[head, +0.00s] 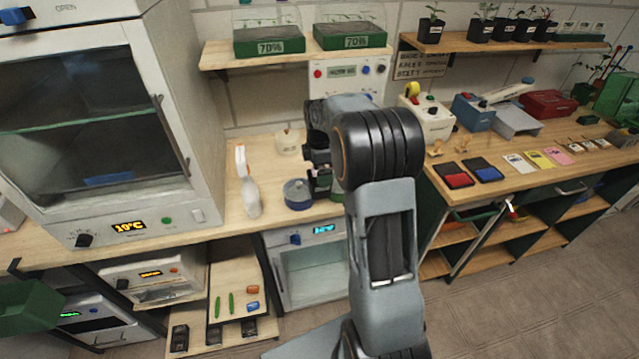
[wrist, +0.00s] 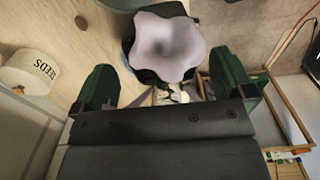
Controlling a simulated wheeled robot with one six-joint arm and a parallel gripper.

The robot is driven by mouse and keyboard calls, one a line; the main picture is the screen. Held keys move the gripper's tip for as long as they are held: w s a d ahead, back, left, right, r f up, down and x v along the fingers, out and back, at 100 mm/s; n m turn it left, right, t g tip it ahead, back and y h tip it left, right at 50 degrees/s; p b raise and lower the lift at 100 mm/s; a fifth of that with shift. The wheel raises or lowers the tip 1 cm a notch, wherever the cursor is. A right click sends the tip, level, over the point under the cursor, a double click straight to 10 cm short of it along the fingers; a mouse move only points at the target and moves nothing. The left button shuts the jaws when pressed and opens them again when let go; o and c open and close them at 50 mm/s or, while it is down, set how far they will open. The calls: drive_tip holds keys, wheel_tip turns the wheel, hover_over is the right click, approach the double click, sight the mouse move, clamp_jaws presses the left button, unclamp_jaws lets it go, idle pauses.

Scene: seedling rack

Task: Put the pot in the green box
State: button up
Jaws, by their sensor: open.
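A dark pot (wrist: 129,42) holding a pale lilac, mushroom-like growth stands at the top of the wrist view, just ahead of my gripper (wrist: 164,80). The two green fingers are spread wide, on either side of the pot's line, and nothing is held. In the head view my gripper (head: 324,188) is low over the bench and largely hidden behind my arm; I cannot make out the pot there. A green box (head: 614,98) stands at the far right of the bench. Another green container (head: 28,306) shows at the lower left edge; I cannot tell which is the task's box.
A seeds jar (wrist: 30,72) is left of my gripper in the wrist view. A blue-lidded pot (head: 298,194) and a spray bottle (head: 248,190) stand nearby on the bench. A large cabinet (head: 195,120) rises at left. A shelf (head: 220,58) with green trays hangs above.

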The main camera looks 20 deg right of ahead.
drive_tip(key=shift+s+a+f+p, duration=0.1)
drive_tip(key=shift+f+p, duration=0.3)
drive_tip(key=shift+f, duration=1.8)
drive_tip(key=shift+c, duration=0.2)
drive_tip(key=c, duration=1.1)
drive_tip(key=shift+r, duration=0.1)
